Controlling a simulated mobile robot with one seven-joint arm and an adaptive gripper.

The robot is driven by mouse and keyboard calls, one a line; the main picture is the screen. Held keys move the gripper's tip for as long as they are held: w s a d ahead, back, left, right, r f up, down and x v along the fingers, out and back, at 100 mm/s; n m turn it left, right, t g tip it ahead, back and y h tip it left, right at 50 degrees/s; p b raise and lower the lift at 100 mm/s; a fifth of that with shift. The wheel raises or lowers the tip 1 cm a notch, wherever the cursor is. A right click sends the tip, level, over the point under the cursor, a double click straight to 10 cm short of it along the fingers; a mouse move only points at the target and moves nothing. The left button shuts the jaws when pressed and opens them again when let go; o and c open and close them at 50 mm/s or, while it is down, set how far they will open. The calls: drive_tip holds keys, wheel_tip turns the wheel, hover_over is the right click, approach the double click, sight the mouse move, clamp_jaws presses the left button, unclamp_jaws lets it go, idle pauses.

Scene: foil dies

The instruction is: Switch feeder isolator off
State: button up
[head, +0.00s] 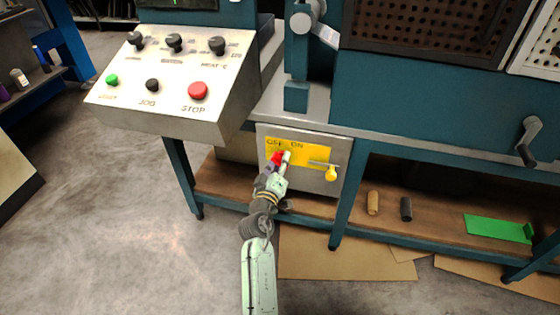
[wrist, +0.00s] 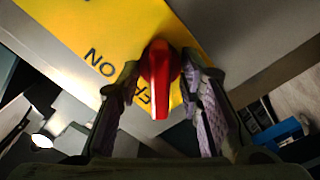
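The feeder isolator's red knob (head: 277,157) sits on a yellow plate (head: 316,153) marked OFF and ON, on a grey box (head: 342,152) under the bench. In the wrist view the red knob (wrist: 160,68) has a white stripe along its raised handle; the frames do not show clearly which label it points to. My gripper (head: 278,164) is at the knob. In the wrist view my gripper (wrist: 162,75) is open, with one finger on each side of the knob. The fingers stand apart from the raised handle; whether a tip touches the knob's round base I cannot tell.
A yellow padlock (head: 331,174) hangs by a metal rod right of the knob. A control panel (head: 140,112) with knobs and a red stop button (head: 198,90) juts out at upper left. A bench leg (head: 349,200) stands right of the box. Floor at left is clear.

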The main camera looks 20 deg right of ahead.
drive_tip(key=shift+c, duration=0.3)
clamp_jaws()
idle(0.3)
